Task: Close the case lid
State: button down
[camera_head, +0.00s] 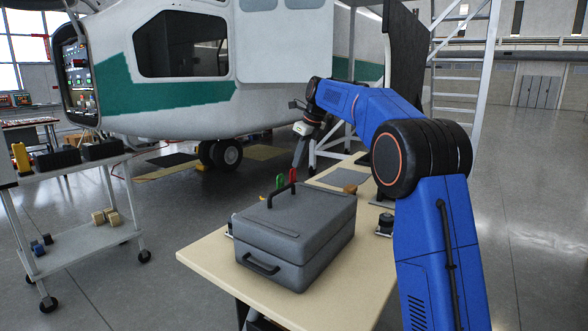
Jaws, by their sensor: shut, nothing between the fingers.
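A grey hard case (323,256) stands near the front of a light wooden table. Its lid (300,222) lies flat over the base, and no clear gap shows along the visible sides. The far edge is hard to judge from here. A black handle (262,264) is on the near side, and a black bar-like part rises at the lid's far edge. My gripper (297,166) is shut and empty. It points down just above and behind the case's far edge; I cannot tell whether it touches anything.
The table (210,255) also holds small tools, with a red and green pair behind the case and a dark item (385,223) to its right. A grey cart (90,245) stands left. Floor between cart and table is clear.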

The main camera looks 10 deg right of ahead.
notch_tip(320, 180, up, 8)
jog(key=s+d+f+n+t+h, duration=0.1)
jog(key=s+d+n, duration=0.2)
jog(key=s+n, duration=0.75)
jog(key=s+d+f+n+h, duration=0.1)
jog(key=s+d+f+n, duration=0.15)
jog(key=s, duration=1.55)
jog(key=s+d+f+n, duration=0.2)
jog(key=s+f+n, duration=0.5)
jog(key=s+f, duration=0.5)
jog(key=s+d+f+n+h, duration=0.1)
jog(key=s+f+n, duration=0.6)
jog(key=s, duration=1.1)
notch_tip(320, 180, down, 5)
jog(key=shift+d+r+t, duration=0.15)
jog(key=shift+d+t, duration=0.25)
jog(key=shift+s, duration=0.1)
